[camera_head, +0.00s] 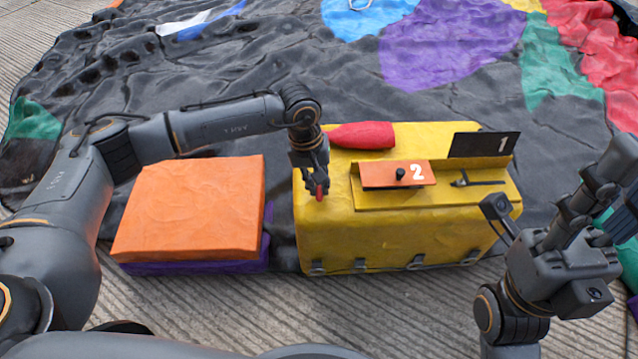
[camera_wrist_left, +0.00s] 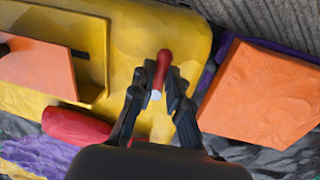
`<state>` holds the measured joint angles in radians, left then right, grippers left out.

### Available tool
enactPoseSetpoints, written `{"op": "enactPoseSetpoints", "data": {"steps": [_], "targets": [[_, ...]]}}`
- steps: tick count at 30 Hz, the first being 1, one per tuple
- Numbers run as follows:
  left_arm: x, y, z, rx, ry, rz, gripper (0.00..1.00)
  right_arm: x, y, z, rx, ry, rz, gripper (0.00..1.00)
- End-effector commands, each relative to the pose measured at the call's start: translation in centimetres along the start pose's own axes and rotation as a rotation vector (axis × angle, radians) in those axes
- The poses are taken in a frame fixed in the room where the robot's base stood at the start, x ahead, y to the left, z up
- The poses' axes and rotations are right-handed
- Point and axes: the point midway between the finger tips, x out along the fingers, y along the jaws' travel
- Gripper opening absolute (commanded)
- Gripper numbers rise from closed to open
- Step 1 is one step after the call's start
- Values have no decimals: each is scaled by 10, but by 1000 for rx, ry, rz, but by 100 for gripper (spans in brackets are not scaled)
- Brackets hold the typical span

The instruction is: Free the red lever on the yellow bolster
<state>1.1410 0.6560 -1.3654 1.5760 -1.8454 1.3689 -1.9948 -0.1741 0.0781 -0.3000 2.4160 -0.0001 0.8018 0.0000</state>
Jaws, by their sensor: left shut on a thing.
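The yellow bolster (camera_head: 400,237) lies in the middle of the head view. An orange plate marked 2 (camera_head: 398,174) and a black plate marked 1 (camera_head: 484,145) sit on its top. A rounded red piece (camera_head: 362,135) lies at its back left. My left gripper (camera_head: 319,190) is at the bolster's left end, shut on a small red handle with a pale end (camera_wrist_left: 162,72). I cannot tell whether the handle touches the bolster or is the red lever. My right gripper (camera_head: 580,245) is to the right of the bolster; its finger opening is unclear.
An orange block (camera_head: 190,210) on a purple one (camera_head: 190,268) stands left of the bolster, close to my left gripper. A small black handle (camera_head: 478,181) lies on the bolster's right part. Crumpled black and coloured sheeting (camera_head: 300,75) spreads behind. Ribbed floor is open in front.

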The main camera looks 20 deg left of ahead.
Motion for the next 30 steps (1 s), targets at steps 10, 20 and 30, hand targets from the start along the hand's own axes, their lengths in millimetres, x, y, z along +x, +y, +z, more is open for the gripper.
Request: {"op": "enactPoseSetpoints", "data": {"steps": [10,20,30], "targets": [[0,0,0,12,-2,-1,0,0,0,0,0,-1,-3,34],[0,0,0,10,-2,-1,38,-1,-1,0,1,-4,-10,34],[-12,0,-1,9,0,2,38,-1,0,0,0,-6,-4,34]]}}
